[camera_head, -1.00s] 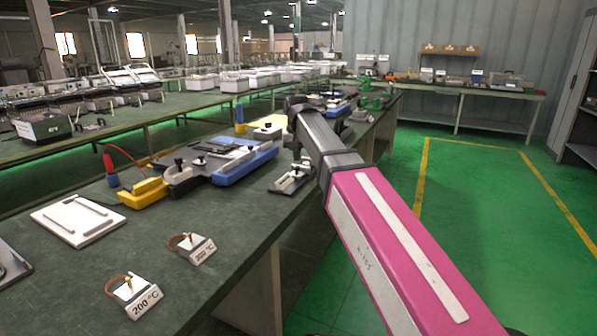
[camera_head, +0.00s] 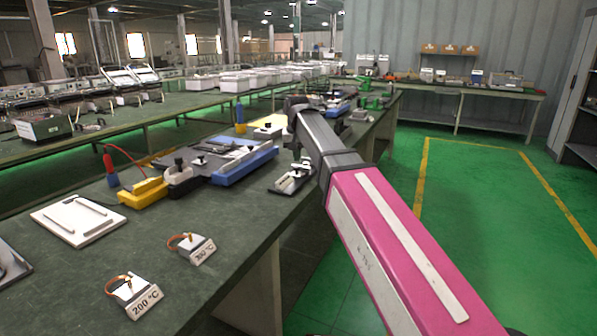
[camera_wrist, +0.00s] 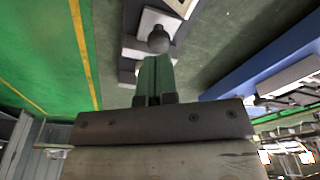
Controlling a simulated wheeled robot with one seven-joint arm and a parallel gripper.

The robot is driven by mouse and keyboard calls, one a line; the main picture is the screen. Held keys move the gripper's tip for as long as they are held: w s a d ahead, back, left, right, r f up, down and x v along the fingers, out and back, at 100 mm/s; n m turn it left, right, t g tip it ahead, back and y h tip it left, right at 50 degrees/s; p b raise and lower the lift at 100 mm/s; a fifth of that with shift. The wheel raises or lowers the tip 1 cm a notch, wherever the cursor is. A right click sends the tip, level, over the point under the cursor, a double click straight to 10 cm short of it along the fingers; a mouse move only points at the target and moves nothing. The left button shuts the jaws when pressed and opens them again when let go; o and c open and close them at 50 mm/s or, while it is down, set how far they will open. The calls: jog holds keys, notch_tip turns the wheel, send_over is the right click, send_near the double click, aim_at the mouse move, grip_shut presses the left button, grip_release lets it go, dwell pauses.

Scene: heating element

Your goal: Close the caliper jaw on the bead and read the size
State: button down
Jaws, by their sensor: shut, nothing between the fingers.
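A small caliper-like fixture (camera_head: 293,177) stands near the right edge of the bench, with a pale slide and dark parts on top. In the wrist view a dark round knob (camera_wrist: 158,40) sits on its white block (camera_wrist: 155,20). My gripper (camera_wrist: 153,60) has green fingers that are together, with nothing between them. Their tips are just short of the knob in the picture; I cannot tell whether they touch it. I cannot make out the bead or any size reading.
A blue and yellow apparatus (camera_head: 245,168) lies left of the fixture. A white plate (camera_head: 77,221) and two tags, 200 °C (camera_head: 135,297) and 300 °C (camera_head: 192,248), are nearer. The green floor (camera_head: 480,220) right of the bench is open.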

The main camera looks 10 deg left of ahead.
jog(key=shift+f, duration=1)
dwell(0.7)
jog(key=shift+w+d+f, duration=0.1)
jog(key=shift+w+d, duration=0.2)
jog(key=shift+w, duration=0.35)
jog(key=shift+w+d+f, duration=0.15)
jog(key=shift+w+d, duration=0.15)
jog(key=shift+w, duration=0.4)
jog(key=shift+w+d+f, duration=0.1)
jog(key=shift+w+d, duration=0.2)
jog(key=shift+w, duration=0.35)
dwell(1.8)
dwell(0.8)
jog(key=shift+w+a+r, duration=0.1)
jog(key=shift+r, duration=0.95)
jog(key=shift+w+r, duration=0.1)
jog(key=shift+r, duration=0.95)
notch_tip(320, 180, up, 3)
jog(key=shift+r, duration=0.1)
